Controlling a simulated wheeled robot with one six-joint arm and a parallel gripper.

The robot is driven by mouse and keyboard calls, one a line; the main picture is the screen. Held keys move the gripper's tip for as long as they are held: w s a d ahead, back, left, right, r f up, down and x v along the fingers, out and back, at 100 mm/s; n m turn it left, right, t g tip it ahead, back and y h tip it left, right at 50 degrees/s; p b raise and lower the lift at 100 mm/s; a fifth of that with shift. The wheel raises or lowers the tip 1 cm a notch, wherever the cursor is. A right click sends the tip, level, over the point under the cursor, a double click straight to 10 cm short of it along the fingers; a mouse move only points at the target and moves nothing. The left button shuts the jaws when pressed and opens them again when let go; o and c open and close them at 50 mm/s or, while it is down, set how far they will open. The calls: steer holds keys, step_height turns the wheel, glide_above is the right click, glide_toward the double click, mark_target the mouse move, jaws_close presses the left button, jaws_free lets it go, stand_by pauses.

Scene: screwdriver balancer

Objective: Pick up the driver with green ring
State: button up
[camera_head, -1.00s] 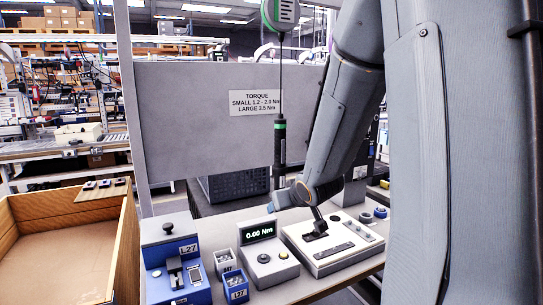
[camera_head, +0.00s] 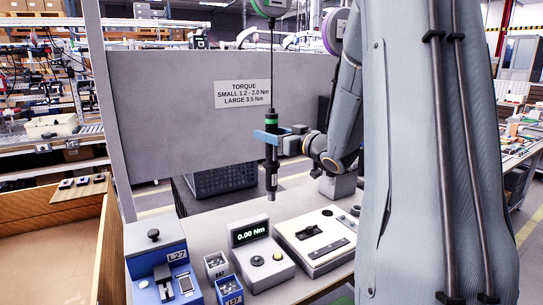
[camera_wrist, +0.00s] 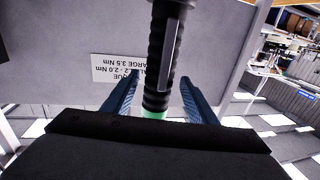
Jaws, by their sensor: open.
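The driver with the green ring (camera_head: 271,160) hangs upright from a cable under a balancer with a green face (camera_head: 271,6). It is black, with the green band near its top. My gripper (camera_head: 268,135) is level with the driver's upper part, its blue fingers reaching in from the right. In the wrist view the driver (camera_wrist: 162,60) stands between the two open blue fingers (camera_wrist: 160,98), its green ring low between them near the palm. I cannot tell whether either finger touches it.
Below on the bench stand a torque display (camera_head: 257,258) reading 0.00 Nm, a blue L27 fixture (camera_head: 155,262), small bins (camera_head: 229,290) and a light device with a black handle (camera_head: 318,238). A grey panel (camera_head: 180,110) with a torque sign is behind. A purple-faced balancer (camera_head: 335,30) hangs at right.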

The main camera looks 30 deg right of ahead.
steer(key=p+x, duration=0.1)
steer(key=x, duration=0.3)
steer(key=shift+w+d+p, duration=0.1)
steer(key=shift+w+p, duration=0.05)
steer(key=shift+p, duration=0.15)
steer(key=shift+r, duration=0.1)
jaws_close()
